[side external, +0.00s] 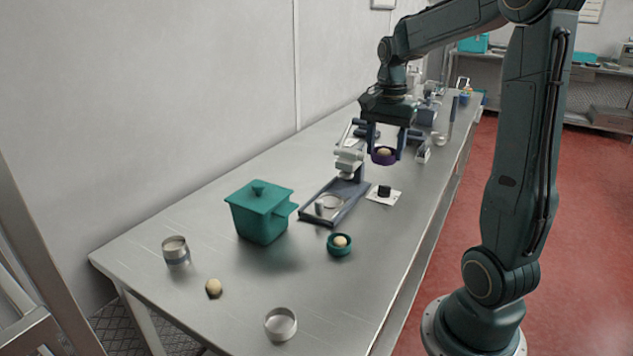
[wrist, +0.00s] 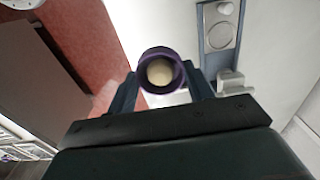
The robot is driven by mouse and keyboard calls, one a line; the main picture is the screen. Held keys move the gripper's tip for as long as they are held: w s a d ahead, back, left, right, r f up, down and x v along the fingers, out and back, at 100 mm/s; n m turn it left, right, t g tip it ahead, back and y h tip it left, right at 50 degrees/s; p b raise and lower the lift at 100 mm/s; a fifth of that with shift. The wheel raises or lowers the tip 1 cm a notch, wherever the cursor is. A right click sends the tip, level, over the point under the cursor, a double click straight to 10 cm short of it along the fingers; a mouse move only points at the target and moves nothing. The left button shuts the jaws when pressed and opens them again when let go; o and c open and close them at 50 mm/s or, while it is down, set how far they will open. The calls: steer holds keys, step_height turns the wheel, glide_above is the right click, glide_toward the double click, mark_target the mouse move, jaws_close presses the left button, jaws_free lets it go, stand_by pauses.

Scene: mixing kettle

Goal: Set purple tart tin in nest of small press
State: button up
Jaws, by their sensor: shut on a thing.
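The purple tart tin (side external: 383,158) holds a pale dough ball and hangs above the table. My gripper (side external: 384,152) is shut on it, with one finger on each side. In the wrist view the purple tin (wrist: 145,61) sits between the fingertips of my gripper (wrist: 161,78), with the dough ball inside. The small press (side external: 335,200) stands on the table, below and to the left of the tin. Its blue-grey base has a round pale nest (side external: 331,202). The press also shows at the top right of the wrist view (wrist: 220,62), apart from the tin.
A teal lidded pot (side external: 262,215) stands left of the press. A teal tin with a dough ball (side external: 340,246) is in front of the press. A white card with a black object (side external: 384,192) lies to its right. Metal rings and a loose dough ball (side external: 214,288) are near the front.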

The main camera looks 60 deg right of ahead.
stand_by(0.3)
steer(key=shift+w+d+f, duration=0.25)
steer(key=shift+w, duration=0.25)
steer(key=w+d+f, duration=0.3)
steer(key=w+f, duration=0.7)
steer(key=w, duration=0.4)
steer(key=shift+w+d, duration=0.25)
steer(key=shift+d, duration=0.1)
steer(key=shift+f, duration=0.2)
steer(key=shift+f, duration=2.8)
steer(key=shift+f, duration=0.75)
